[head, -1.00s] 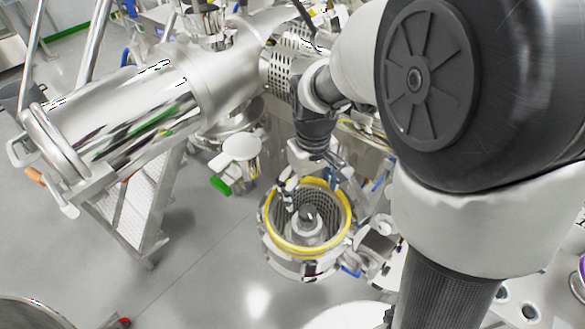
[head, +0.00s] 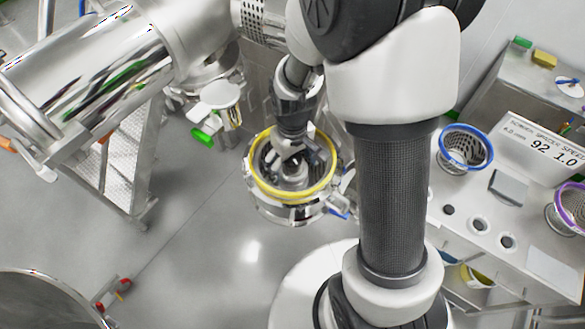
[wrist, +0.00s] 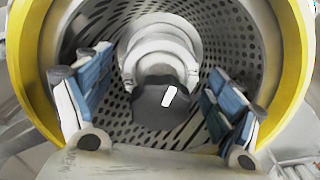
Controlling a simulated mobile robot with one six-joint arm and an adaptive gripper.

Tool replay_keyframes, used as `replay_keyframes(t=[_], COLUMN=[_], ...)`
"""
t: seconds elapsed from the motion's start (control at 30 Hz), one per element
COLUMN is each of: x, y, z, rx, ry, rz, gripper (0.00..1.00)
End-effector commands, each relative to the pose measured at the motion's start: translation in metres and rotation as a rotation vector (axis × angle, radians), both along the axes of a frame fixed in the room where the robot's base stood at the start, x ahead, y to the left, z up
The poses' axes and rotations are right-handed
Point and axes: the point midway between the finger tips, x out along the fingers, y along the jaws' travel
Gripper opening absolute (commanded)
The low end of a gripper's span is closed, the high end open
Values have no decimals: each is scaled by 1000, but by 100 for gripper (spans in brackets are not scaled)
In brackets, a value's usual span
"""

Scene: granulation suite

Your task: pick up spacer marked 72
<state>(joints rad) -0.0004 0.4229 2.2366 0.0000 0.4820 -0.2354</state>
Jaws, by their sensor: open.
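No marking 72 is readable in either view, so I cannot tell which piece is that spacer. My gripper (head: 290,160) is over the mouth of a perforated basket with a yellow rim (head: 249,178). In the wrist view, the gripper (wrist: 158,64) is open, its blue-padded fingers apart inside the yellow rim (wrist: 290,45). A dark rounded hub with a white mark (wrist: 160,104) lies between the fingers, in front of a pale stepped collar (wrist: 160,45). I see no finger touching the hub. The gripper partly hides the basket's inside in the head view.
A large steel cylinder (head: 90,75) stands at left. Floor in front of the yellow-rimmed basket is clear.

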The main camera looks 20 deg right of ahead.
Motion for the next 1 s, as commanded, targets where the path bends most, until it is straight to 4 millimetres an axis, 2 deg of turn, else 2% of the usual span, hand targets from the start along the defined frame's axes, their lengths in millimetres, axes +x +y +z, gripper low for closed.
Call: replay_keyframes(t=[0.13,0.87,1.0], x=[0,0,0], y=[0,0,0], z=[0,1,1], rx=[0,0,0], ry=[0,0,-1], rz=[0,0,0], gripper=[84,36,34])
